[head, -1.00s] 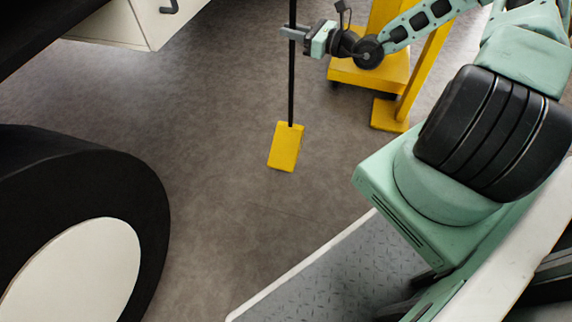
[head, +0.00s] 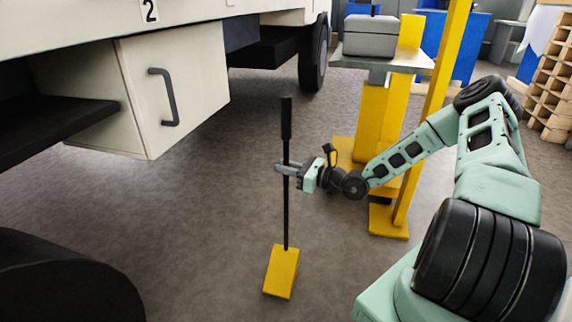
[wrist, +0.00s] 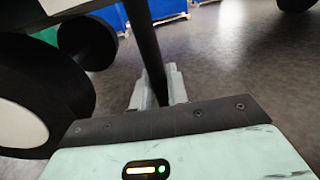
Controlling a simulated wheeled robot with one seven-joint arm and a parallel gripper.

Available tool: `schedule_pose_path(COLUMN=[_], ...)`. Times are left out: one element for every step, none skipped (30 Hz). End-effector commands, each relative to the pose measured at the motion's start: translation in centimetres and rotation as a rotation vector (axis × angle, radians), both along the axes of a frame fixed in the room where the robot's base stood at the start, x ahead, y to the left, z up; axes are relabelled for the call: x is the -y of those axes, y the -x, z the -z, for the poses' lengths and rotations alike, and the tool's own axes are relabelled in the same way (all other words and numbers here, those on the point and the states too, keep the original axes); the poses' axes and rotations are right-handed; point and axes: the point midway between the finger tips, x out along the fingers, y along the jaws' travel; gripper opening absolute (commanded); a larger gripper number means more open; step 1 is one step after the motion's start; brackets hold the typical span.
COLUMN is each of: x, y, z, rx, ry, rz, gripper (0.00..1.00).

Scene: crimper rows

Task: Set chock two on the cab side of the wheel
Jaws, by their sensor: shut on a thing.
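A yellow chock (head: 281,272) on a long upright black handle (head: 286,215) is held by my gripper (head: 284,169). My gripper is shut on the handle partway up. The handle also shows between the fingers (wrist: 158,90) in the wrist view. Whether the chock touches the floor or hangs just above it, I cannot tell. The truck's black wheel (head: 65,290) shows only in part at the lower left, with a clear gap of floor between it and the chock. In the wrist view the tyre (wrist: 65,105) is at the left.
A white truck locker (head: 175,90) with a dark handle overhangs left of the chock handle, under a plate marked 2 (head: 149,10). A yellow stand (head: 372,125) bearing a grey case (head: 370,35) is behind my arm. Another truck wheel (head: 313,55) is farther back. Floor around the chock is clear.

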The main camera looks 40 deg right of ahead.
Motion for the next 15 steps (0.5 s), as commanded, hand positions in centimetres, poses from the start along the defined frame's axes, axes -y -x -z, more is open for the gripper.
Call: schedule_pose_path(x=[0.0, -0.1, -0.1, -0.1, -0.1, -0.1, -0.1, -0.1, -0.1, -0.1, -0.1, -0.1, -0.1, -0.1, -0.1], y=[-0.1, -0.1, -0.1, -0.1, -0.1, -0.1, -0.1, -0.1, -0.1, -0.1, -0.1, -0.1, -0.1, -0.1, -0.1], z=[0.9, 1.2, 1.6, 1.8, 1.9, 1.9, 1.9, 1.8, 1.8, 1.8, 1.8, 1.8, 1.8, 1.8, 1.9], rx=[0.004, 0.005, 0.005, 0.005, 0.006, 0.006, 0.006, 0.006, 0.006, 0.006, 0.006, 0.006, 0.006, 0.006, 0.006], ry=[-0.005, -0.005, -0.005, -0.005, -0.004, -0.004, -0.003, -0.003, -0.003, -0.003, -0.003, -0.004, -0.004, -0.004, -0.004], rz=[0.001, 0.001, 0.000, 0.000, 0.000, 0.000, 0.000, 0.000, -0.001, -0.001, -0.001, -0.001, 0.000, 0.000, -0.001], gripper=[0.00, 0.00, 0.00, 0.00, 0.00, 0.00, 0.00, 0.00, 0.00, 0.00, 0.00, 0.00, 0.00, 0.00, 0.00])
